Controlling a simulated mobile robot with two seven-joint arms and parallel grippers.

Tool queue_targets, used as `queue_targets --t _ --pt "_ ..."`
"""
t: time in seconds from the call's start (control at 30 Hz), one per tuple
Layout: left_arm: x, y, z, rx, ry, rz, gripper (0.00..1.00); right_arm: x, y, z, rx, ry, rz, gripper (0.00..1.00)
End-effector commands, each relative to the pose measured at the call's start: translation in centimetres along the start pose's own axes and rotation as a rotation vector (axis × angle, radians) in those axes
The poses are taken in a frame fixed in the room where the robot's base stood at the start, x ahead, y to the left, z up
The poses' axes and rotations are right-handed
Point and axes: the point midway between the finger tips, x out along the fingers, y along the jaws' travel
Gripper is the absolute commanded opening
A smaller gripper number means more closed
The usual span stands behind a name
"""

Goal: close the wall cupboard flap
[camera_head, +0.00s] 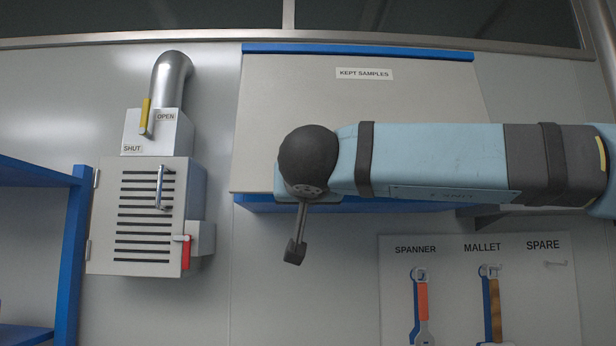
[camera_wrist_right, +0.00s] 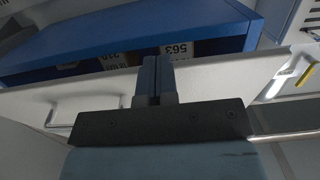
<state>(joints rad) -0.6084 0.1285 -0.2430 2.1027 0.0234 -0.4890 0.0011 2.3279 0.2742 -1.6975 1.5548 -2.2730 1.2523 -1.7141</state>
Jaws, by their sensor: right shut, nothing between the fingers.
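The wall cupboard shows in the head view with its grey flap (camera_head: 300,110), marked KEPT SAMPLES, between blue edges. The flap is wider at the bottom and looks tilted outward. My right arm crosses in front of its lower part and hides some of it. My right gripper (camera_head: 295,251) is shut and empty, hanging just below the flap's lower edge. In the right wrist view my gripper (camera_wrist_right: 154,80) is shut in front of the blue cupboard body (camera_wrist_right: 130,35); labelled boxes (camera_wrist_right: 178,49) show inside, so the cupboard is open. I cannot tell whether the fingers touch it.
A vented cabinet (camera_head: 145,215) with a duct and yellow lever (camera_head: 145,116) is on the wall at left. A blue shelf frame (camera_head: 70,250) stands at far left. A tool board (camera_head: 480,255) with a spanner and mallet hangs below right. Wall between cabinet and board is clear.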

Motion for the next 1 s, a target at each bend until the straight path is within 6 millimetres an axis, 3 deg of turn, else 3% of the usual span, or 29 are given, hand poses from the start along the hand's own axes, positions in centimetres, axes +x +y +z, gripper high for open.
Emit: queue_targets --t 0.2,0.4,1.0 --pt "-0.2 0.1 -0.2 -0.002 -0.004 0.001 0.43 3.3 0.0 0.4 0.0 -0.003 0.001 0.0" --pt "-0.2 0.1 0.0 -0.004 -0.012 0.001 0.43 5.0 0.0 0.4 -0.001 -0.001 0.0 0.0" --pt "-0.2 0.1 0.0 -0.011 -0.012 0.0 0.43 5.8 0.3 0.1 0.003 0.004 0.005 0.0"
